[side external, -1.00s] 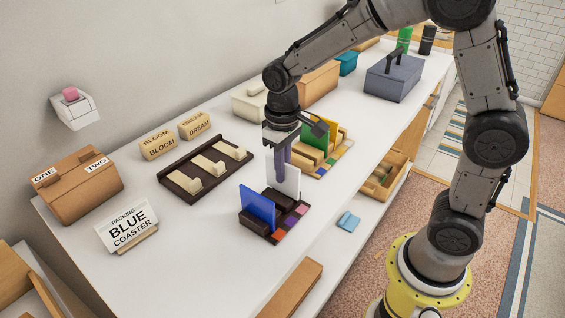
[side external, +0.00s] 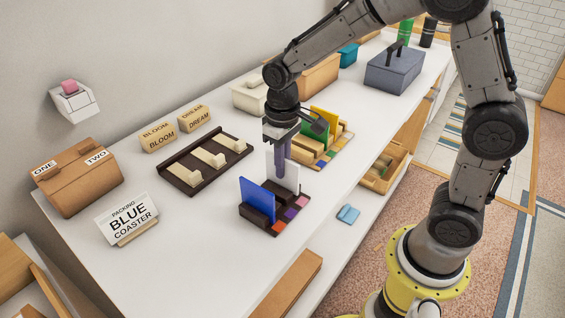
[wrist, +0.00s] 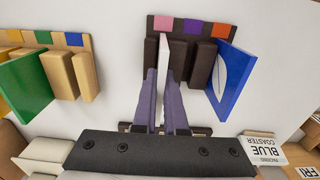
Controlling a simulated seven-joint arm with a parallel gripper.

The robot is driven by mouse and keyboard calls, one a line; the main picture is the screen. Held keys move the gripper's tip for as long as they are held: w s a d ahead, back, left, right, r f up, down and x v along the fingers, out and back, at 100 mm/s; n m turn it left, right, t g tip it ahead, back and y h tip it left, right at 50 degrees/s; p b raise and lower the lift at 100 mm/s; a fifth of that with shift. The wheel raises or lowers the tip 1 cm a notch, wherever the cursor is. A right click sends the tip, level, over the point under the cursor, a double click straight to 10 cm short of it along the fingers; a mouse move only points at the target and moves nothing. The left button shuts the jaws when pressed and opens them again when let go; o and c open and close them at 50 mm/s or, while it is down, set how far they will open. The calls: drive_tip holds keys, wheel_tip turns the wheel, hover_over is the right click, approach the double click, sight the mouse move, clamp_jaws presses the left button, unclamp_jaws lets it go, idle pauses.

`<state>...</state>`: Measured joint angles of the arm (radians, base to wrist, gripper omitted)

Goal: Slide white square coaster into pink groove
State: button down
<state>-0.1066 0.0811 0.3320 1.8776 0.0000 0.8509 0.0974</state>
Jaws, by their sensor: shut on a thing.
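The white square coaster (wrist: 163,55) is upright between the fingers of my gripper (wrist: 163,78), which is shut on it. In the side view, the white coaster (side external: 291,173) shows beside my purple fingers (side external: 281,158), at the back end of the dark rack (side external: 262,224). In the wrist view, the coaster lines up with the pink tag (wrist: 164,23) and the groove between two dark blocks there. Its lower edge is hidden, so I cannot tell how deep it sits. A blue coaster (wrist: 234,80) stands at the orange tag (wrist: 221,30). A purple tag (wrist: 193,28) lies between.
A light wooden rack (side external: 335,146) with green and yellow coasters stands behind. A dark tray (side external: 188,180) with pale blocks lies to the left. The sign "PACKING BLUE COASTER" (side external: 127,218) stands front left. The white tabletop around the dark rack is clear.

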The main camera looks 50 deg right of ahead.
drive_tip(key=shift+f, duration=0.65)
drive_tip(key=c, duration=0.9)
unclamp_jaws()
drive_tip(key=shift+r, duration=4)
